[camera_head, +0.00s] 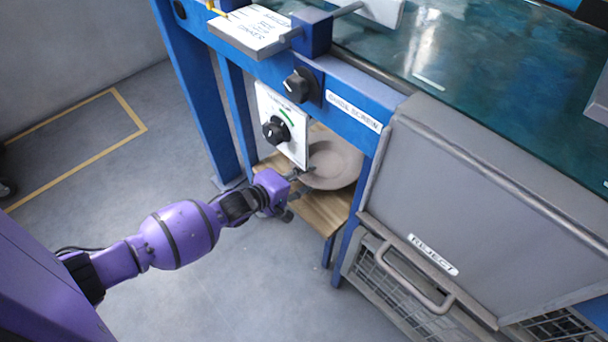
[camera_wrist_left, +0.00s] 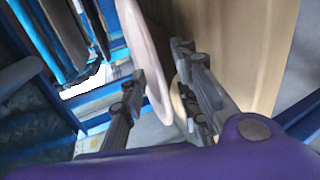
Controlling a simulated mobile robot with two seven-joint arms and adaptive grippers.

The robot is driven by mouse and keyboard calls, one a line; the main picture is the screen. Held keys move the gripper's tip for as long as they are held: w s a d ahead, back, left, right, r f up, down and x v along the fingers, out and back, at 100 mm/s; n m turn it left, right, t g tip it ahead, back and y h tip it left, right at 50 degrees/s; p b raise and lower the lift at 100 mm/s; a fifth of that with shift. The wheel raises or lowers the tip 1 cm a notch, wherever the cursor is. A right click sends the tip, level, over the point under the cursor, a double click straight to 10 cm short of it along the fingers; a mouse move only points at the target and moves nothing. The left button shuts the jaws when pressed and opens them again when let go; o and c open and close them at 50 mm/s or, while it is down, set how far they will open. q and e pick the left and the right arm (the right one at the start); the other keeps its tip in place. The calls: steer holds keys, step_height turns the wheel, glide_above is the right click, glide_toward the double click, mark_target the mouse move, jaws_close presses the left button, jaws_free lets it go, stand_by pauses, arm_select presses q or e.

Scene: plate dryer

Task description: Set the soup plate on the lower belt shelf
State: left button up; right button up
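The soup plate (camera_head: 333,162) is a round, pinkish-beige dish at the wooden shelf under the blue frame in the head view. Its upper left is partly hidden by a white dial panel. In the left wrist view the plate (camera_wrist_left: 154,68) shows nearly edge-on between the two fingers. My left gripper (camera_head: 299,182) is at the plate's near left rim, fingers apart, one on each side of the rim; the wrist view shows the left gripper (camera_wrist_left: 160,72) with a gap beside the far finger. Firm contact cannot be told. My right gripper is not in view.
The wooden shelf (camera_head: 325,212) lies low between blue legs. The dial panel (camera_head: 282,125) hangs close above the gripper. A grey reject bin (camera_head: 470,215) stands right, over a wire basket (camera_head: 400,292). A greenish belt surface (camera_head: 480,70) lies above.

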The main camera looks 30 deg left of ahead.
arm_select(q)
steer(key=p+v, duration=0.4)
steer(key=v, duration=0.8)
steer(key=shift+r, duration=0.1)
steer(key=s+d+f+m+g+y, duration=0.1)
steer(key=s+d+f+m, duration=0.15)
steer(key=s, duration=0.45)
steer(key=s+d+f+m+g, duration=0.1)
steer(key=s+d+f+m, duration=0.15)
steer(key=s, duration=0.55)
steer(key=s+d+f+m+g+y, duration=0.1)
steer(key=s+f, duration=0.2)
steer(key=s, duration=0.4)
steer(key=s+r+m+g+y, duration=0.1)
steer(key=s+m, duration=0.2)
steer(key=s, duration=0.4)
steer(key=s+d+m+g+y, duration=0.1)
steer(key=s+m+g, duration=0.1)
steer(key=s, duration=0.5)
steer(key=s+r+m+g, duration=0.1)
steer(key=s+m, duration=0.2)
steer(key=s, duration=0.4)
steer(key=shift+d+r+m+g+y, duration=0.25)
steer(key=shift+r+m+g+y, duration=0.05)
steer(key=shift+y, duration=0.1)
